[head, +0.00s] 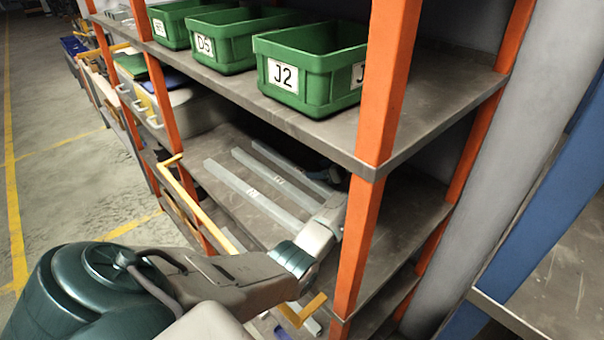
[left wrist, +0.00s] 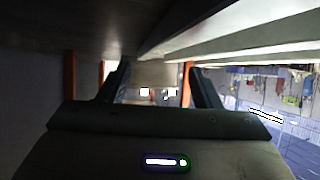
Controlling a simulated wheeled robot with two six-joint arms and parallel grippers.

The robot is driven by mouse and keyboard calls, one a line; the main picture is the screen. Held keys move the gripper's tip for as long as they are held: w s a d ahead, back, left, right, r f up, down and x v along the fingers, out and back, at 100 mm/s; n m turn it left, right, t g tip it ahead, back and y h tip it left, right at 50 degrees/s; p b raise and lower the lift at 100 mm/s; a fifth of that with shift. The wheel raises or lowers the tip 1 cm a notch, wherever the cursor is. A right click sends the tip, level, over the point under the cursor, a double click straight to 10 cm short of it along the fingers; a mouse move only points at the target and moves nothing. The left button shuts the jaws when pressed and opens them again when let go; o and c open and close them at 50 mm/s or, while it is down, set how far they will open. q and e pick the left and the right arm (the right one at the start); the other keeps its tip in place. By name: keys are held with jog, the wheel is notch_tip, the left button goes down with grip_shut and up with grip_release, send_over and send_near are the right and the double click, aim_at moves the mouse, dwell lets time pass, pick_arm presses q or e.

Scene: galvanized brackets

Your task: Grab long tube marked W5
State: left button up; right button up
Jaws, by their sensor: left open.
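Three long grey tubes lie side by side on the middle shelf in the head view: a front one (head: 228,178), a middle one (head: 258,165) and a back one (head: 283,160). They carry small white labels, too small to read surely, so I cannot tell which is W5. My left gripper (head: 334,178) reaches in over that shelf near the tubes' right ends, partly in shadow under the upper shelf. In the left wrist view its two fingers (left wrist: 160,88) stand wide apart with nothing gripped between them. My right gripper is in neither view.
Green bins, one marked J2 (head: 310,68), stand on the upper shelf (head: 405,105), close above my gripper. An orange post (head: 372,150) rises just right of my wrist. A yellow rail (head: 195,200) runs along the front edge. The middle shelf (head: 405,215) is bare at right.

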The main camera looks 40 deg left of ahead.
aim_at(300, 169)
pick_arm(q)
jog(key=x, duration=0.7)
jog(key=shift+s+a+b, duration=0.15)
jog(key=shift+a+b, duration=0.15)
jog(key=shift+b, duration=0.05)
jog(key=shift+d+r, duration=0.1)
grip_shut()
